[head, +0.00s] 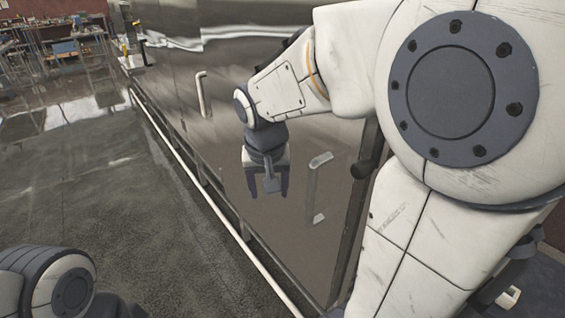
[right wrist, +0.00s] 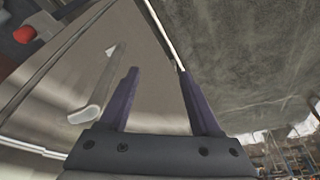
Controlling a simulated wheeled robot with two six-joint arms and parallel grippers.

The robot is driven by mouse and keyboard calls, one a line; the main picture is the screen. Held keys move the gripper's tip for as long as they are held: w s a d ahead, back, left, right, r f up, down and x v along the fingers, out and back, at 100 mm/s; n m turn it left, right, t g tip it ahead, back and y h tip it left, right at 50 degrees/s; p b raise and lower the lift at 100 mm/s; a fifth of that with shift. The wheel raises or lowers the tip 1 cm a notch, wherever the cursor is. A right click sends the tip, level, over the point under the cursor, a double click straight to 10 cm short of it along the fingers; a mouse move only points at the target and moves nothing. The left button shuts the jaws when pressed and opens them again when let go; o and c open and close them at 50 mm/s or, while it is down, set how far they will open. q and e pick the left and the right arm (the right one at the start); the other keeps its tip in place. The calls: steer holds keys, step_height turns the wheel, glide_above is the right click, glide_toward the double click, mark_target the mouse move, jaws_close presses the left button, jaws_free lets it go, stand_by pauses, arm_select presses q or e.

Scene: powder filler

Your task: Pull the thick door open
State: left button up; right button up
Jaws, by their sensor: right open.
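The thick door (head: 300,245) is a grey metal panel at the right end of a long steel cabinet in the head view. It looks shut. Its upright bar handle (head: 312,187) is just right of my right gripper (head: 268,192), which points down and is open and empty. In the right wrist view, the fingers of my right gripper (right wrist: 158,72) are spread with nothing between them. The handle (right wrist: 104,85) lies left of both fingers, apart from them. The door surface (right wrist: 150,110) shows behind the fingers. My left gripper is not in view.
A second bar handle (head: 203,95) is further along the cabinet face. A pale rail (head: 185,168) runs low along the front. A dark knob (head: 362,170) sticks out near the door's right edge. The grey floor (head: 110,220) at left is open; cluttered benches (head: 65,45) stand far off.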

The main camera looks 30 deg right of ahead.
mark_target(312, 181)
steer(key=d+m, duration=0.1)
steer(key=d, duration=0.3)
steer(key=d+r+m+h, duration=0.1)
steer(key=d+m, duration=0.1)
steer(key=d, duration=0.1)
steer(key=d+r+m, duration=0.1)
steer(key=d, duration=0.3)
steer(key=shift+w+d+r+m+h+p, duration=0.2)
steer(key=shift+w+d+m+h+p, duration=0.1)
steer(key=shift+p, duration=0.1)
steer(key=p+x, duration=0.1)
steer(key=x, duration=0.8)
steer(key=shift+w+f, duration=0.1)
steer(key=shift+f, duration=0.2)
jaws_close()
